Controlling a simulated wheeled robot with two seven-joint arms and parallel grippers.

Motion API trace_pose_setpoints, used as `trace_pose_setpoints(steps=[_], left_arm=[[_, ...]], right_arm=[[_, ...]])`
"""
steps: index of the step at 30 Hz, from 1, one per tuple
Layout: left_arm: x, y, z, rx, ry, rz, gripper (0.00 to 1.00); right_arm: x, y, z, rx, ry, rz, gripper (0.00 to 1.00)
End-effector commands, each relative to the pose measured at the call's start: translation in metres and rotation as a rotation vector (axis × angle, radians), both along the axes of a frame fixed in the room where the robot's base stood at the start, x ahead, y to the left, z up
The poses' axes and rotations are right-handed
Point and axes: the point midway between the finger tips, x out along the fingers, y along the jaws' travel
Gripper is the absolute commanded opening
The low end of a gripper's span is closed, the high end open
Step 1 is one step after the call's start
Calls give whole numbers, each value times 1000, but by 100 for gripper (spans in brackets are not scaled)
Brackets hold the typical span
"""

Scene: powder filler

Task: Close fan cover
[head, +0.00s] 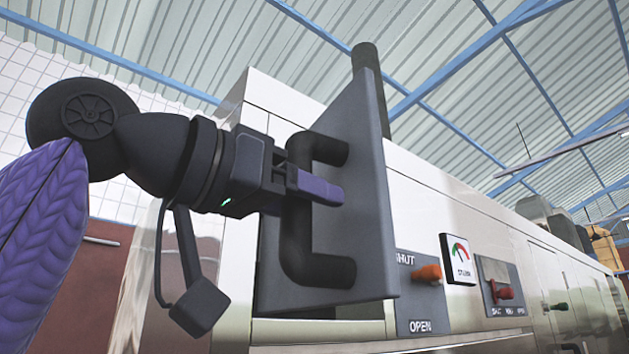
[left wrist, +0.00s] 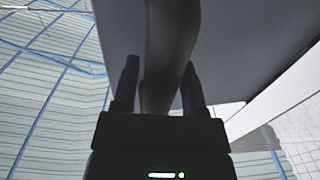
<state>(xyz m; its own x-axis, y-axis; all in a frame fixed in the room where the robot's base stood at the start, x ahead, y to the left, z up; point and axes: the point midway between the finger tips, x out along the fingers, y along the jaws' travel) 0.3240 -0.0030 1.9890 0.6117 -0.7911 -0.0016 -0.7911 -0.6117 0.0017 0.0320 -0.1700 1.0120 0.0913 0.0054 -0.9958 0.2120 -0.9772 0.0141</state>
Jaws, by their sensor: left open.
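The fan cover (head: 366,190) is a dark grey plate that stands swung out from the front of the white machine, seen at an angle in the head view. A thick black C-shaped handle (head: 300,245) is fixed to its face. My left gripper (head: 315,187) is at the upright bar of the handle, with a purple-tipped finger across it. In the left wrist view the handle (left wrist: 168,45) runs between the two spread fingers of my left gripper (left wrist: 160,88). The cover (left wrist: 240,40) fills the upper right there. The left gripper is open. My right gripper is not in view.
The white machine (head: 470,220) extends to the right. Its front carries a shut/open panel with an orange knob (head: 428,273), a gauge (head: 458,257) and a red-knobbed switch (head: 504,293). A dark post (head: 369,85) rises at the cover's top edge.

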Motion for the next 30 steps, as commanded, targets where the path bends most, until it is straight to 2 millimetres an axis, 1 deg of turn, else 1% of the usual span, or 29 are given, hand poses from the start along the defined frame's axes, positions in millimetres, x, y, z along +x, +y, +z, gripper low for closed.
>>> trace_pose_setpoints(steps=[1,3,11,12,14,15,17,18,19,30], left_arm=[[4,-5,2,1,1,-1,55],[7,-9,1,1,1,0,55],[9,-11,-1,-1,-1,1,55],[9,-11,-1,-1,-1,1,47],[9,-11,-1,-1,-1,1,34],[9,-11,-1,-1,-1,1,26],[9,-11,-1,-1,-1,1,13],[8,-11,-1,-1,-1,1,4],[8,-11,-1,-1,-1,1,0],[8,-10,0,-1,-1,1,0]], right_arm=[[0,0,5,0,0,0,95],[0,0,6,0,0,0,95],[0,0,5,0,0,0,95],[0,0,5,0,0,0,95],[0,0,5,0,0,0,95],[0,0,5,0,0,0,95],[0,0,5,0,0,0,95],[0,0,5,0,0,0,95],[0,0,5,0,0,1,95],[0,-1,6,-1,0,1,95]])
